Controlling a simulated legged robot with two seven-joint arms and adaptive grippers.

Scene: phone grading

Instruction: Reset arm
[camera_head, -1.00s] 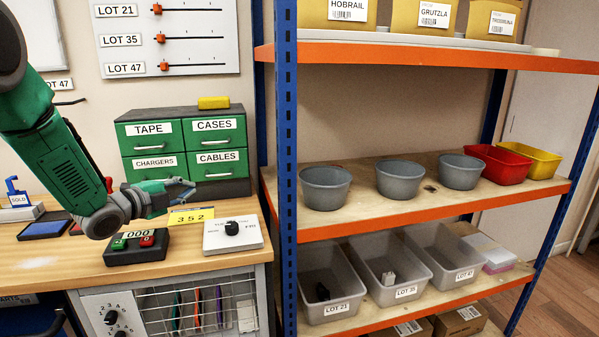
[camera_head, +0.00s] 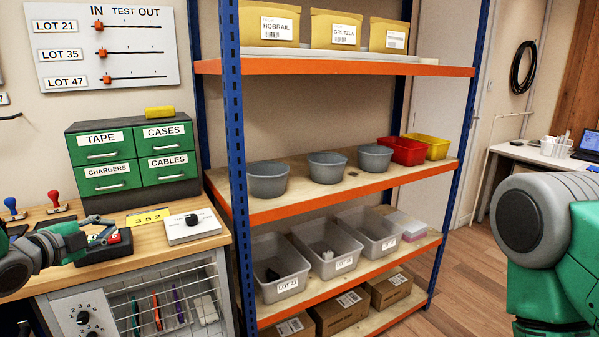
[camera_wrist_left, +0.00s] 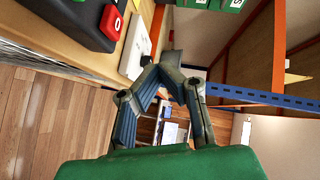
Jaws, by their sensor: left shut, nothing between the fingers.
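My left gripper (camera_head: 102,236) is at the lower left in the head view, just above the workbench front, by a black box with a red and a green button (camera_head: 112,244). Its fingers are together with nothing between them. In the left wrist view the left gripper (camera_wrist_left: 165,68) points past the bench edge toward the shelving. The black button box (camera_wrist_left: 85,20) shows there at the upper left. My right arm shows as a green and grey link at the right edge of the head view. Its gripper is out of the picture.
A dial box (camera_head: 192,226) and yellow 352 tag (camera_head: 147,217) lie on the bench (camera_head: 150,256). A green drawer cabinet (camera_head: 133,160) stands behind. The shelving's blue post (camera_head: 232,150) rises right of the bench. Open floor lies at right.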

